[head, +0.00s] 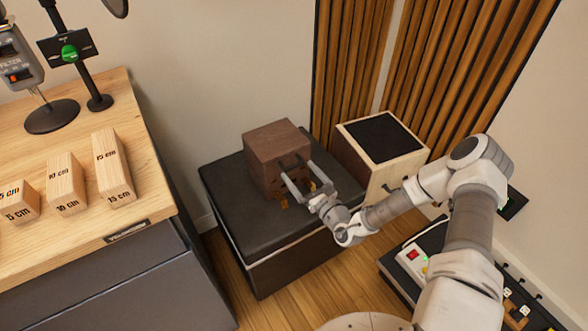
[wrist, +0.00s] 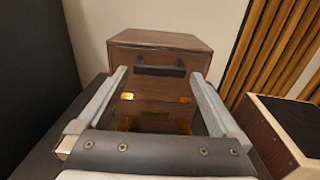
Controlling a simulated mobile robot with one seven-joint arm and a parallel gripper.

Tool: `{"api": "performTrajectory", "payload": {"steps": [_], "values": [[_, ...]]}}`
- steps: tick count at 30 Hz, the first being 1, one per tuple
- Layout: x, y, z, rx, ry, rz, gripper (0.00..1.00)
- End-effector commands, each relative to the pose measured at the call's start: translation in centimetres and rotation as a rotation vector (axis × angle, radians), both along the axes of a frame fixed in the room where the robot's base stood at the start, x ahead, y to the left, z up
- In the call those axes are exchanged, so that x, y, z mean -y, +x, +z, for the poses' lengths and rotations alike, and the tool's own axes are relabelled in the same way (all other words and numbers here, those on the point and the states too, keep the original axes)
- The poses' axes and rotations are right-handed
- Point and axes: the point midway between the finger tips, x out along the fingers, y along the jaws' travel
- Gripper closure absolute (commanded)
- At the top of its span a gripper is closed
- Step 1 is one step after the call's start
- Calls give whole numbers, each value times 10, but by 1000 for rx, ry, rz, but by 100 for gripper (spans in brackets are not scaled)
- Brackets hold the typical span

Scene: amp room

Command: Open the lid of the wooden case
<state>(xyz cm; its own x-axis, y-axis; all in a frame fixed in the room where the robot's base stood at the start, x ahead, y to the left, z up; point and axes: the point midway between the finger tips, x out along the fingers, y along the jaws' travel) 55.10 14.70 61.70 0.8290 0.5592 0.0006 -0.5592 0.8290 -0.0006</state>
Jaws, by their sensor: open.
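The dark brown wooden case (head: 272,143) stands upright on a black-topped box, and its front faces my gripper. In the wrist view the case (wrist: 150,111) has a black handle (wrist: 160,70) on the upper front and small brass fittings (wrist: 127,96) below it. Its lid looks shut. My gripper (head: 299,172) is open and empty in front of the case. In the wrist view its two fingers (wrist: 159,74) frame the handle, one at each side. I cannot tell whether they touch the case.
The black-topped box (head: 226,188) bears the case. A pale wooden box with a dark top (head: 384,138) stands close to the right. A table (head: 150,205) with wooden blocks (head: 110,165) is at left. Slatted panels (head: 352,65) and a wall lie behind.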

Motion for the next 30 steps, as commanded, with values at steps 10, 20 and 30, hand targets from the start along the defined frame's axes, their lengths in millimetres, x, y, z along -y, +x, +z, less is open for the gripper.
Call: {"api": "performTrajectory", "payload": {"steps": [10, 20, 30], "values": [[-22, 31, 0, 0, 0, 1, 0], [-22, 33, 1, 0, 0, 1, 7], [-22, 32, 0, 0, 0, 1, 68]]}}
